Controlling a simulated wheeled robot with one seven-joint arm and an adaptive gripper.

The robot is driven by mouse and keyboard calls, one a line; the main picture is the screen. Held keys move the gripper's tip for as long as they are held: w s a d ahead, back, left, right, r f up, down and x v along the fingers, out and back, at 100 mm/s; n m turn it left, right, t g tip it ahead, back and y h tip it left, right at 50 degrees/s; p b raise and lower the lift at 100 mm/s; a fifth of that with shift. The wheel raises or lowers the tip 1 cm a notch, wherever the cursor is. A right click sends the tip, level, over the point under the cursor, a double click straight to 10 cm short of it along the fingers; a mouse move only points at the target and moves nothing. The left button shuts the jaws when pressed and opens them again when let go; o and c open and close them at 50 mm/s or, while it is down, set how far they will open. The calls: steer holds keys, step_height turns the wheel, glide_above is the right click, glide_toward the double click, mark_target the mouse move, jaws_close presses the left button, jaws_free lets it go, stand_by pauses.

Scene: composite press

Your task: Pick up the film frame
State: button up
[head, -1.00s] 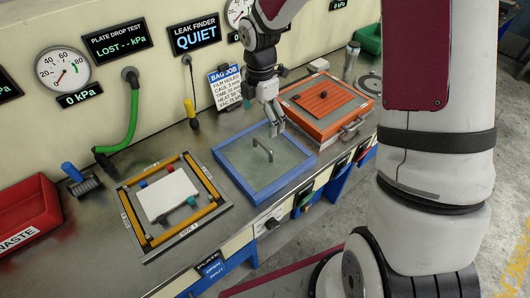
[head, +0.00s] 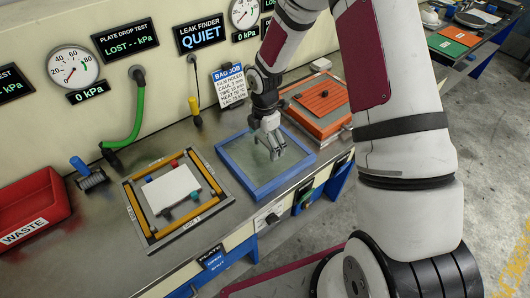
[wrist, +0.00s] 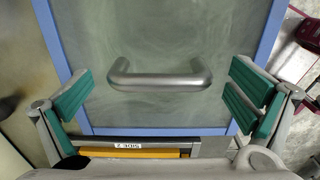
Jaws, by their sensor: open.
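The film frame (head: 228,157) is a blue square frame around a cloudy, translucent film, lying flat on the metal bench. In the wrist view its blue border (wrist: 112,131) shows, with a grey metal bar handle (wrist: 160,82) standing across the film. My gripper (head: 276,152) is over the film frame in the head view and hides the handle there. In the wrist view my gripper (wrist: 160,95) is open, its green-padded fingers wide apart, one on each side of the handle. No finger visibly touches the handle.
Left of the film frame is a yellow-edged plate (head: 136,218) with a white sheet (head: 172,188) on it. An orange-topped box (head: 322,98) stands close on the right. A red waste bin (head: 30,208) is at far left. The gauge wall rises behind.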

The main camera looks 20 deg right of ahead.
mark_target(265, 141)
steer(key=c, duration=2)
steer(key=shift+w+r, duration=0.1)
steer(key=shift+r, duration=0.75)
step_height(265, 141, up, 2)
steer(key=shift+r+b, duration=0.1)
steer(key=shift+b, duration=0.4)
steer(key=s, duration=1)
steer(key=s+a+r, duration=0.1)
steer(key=s, duration=0.5)
steer(key=shift+r, duration=0.1)
